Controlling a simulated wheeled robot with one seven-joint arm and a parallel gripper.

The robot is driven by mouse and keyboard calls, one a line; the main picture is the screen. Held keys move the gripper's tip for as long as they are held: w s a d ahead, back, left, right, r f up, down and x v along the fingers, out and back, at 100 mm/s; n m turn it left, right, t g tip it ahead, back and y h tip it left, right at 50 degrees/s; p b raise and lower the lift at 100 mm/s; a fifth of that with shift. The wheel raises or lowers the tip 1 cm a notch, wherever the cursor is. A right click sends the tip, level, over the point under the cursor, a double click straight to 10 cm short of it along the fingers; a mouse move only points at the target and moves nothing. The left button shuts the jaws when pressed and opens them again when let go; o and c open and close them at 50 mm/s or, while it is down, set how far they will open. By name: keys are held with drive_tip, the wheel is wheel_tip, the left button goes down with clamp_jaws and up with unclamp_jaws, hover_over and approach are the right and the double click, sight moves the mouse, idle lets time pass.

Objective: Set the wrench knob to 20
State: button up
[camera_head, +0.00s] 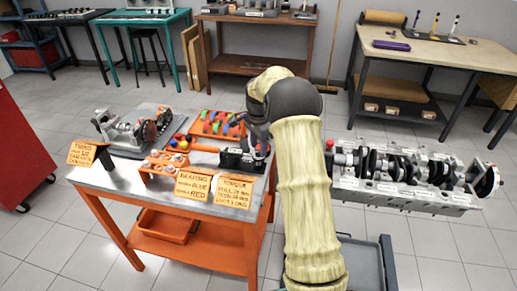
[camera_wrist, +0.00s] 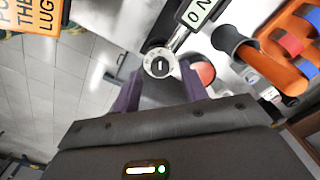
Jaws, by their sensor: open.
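The wrench knob (camera_wrist: 160,64) is a small round metal dial with a black centre and a white mark. It shows in the wrist view between the purple fingers of my gripper (camera_wrist: 161,77), which is open. The fingers stand on either side of the knob; whether they touch it I cannot tell. The dial's numbers are too small to read. In the head view the wrench, with an orange handle (camera_head: 204,148), lies at a black fixture (camera_head: 240,159) on the steel-topped bench. My arm hides most of the gripper and the knob there.
The bench (camera_head: 132,187) also holds a metal assembly (camera_head: 135,128), an orange tray of coloured pieces (camera_head: 215,123) and several orange cards, including a torque card (camera_head: 235,190). An engine block (camera_head: 410,176) stands to the right of my arm. A red cabinet (camera_head: 20,145) is at left.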

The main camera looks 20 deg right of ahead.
drive_tip(key=shift+f, duration=0.75)
clamp_jaws()
